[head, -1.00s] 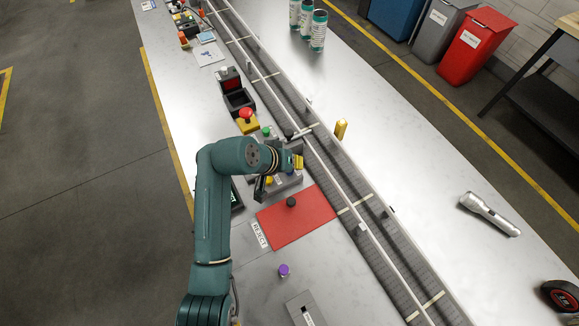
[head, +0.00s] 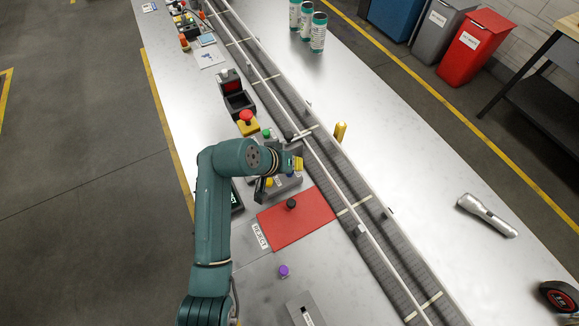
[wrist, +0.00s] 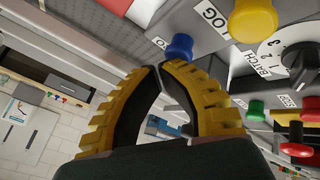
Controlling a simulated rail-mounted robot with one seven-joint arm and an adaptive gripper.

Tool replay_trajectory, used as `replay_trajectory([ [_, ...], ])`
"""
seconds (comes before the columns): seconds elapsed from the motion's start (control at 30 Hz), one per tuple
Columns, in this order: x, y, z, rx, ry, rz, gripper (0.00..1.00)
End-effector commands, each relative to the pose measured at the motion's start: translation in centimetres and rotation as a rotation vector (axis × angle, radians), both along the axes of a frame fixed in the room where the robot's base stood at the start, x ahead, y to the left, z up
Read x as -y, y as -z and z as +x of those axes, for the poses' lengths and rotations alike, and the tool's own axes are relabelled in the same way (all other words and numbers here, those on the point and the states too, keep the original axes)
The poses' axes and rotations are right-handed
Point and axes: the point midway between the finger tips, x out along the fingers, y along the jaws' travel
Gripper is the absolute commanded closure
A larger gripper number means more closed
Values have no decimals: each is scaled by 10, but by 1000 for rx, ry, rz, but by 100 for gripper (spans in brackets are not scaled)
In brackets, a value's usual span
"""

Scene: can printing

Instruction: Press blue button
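The blue button (wrist: 180,47) is a round knob on the grey control panel (wrist: 198,28) in the wrist view. My gripper (wrist: 163,68) has yellow ribbed fingers, bowed apart in the middle, with their tips together. The tips appear just below the blue button in that view; I cannot tell whether they touch it. Nothing shows between the fingers. In the head view my gripper (head: 298,163) is over the panel (head: 284,187) beside the conveyor, and the arm hides part of the panel.
A yellow button (wrist: 255,18), a BATCH dial (wrist: 284,48), a green button (wrist: 256,109) and red buttons (wrist: 297,149) are close by. The conveyor (head: 340,182) runs behind the panel. A red reject mat (head: 297,222) with a dark knob lies in front.

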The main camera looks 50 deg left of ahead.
Motion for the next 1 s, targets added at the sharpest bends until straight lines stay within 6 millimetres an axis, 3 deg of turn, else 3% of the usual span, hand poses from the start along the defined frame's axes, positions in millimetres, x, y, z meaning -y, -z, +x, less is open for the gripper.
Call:
replay_trajectory([
  [0.2,0,-15,0,-1,0,-1,100],
  [0.57,0,-16,0,0,0,0,100],
  [1.0,0,-58,0,1,0,1,100],
])
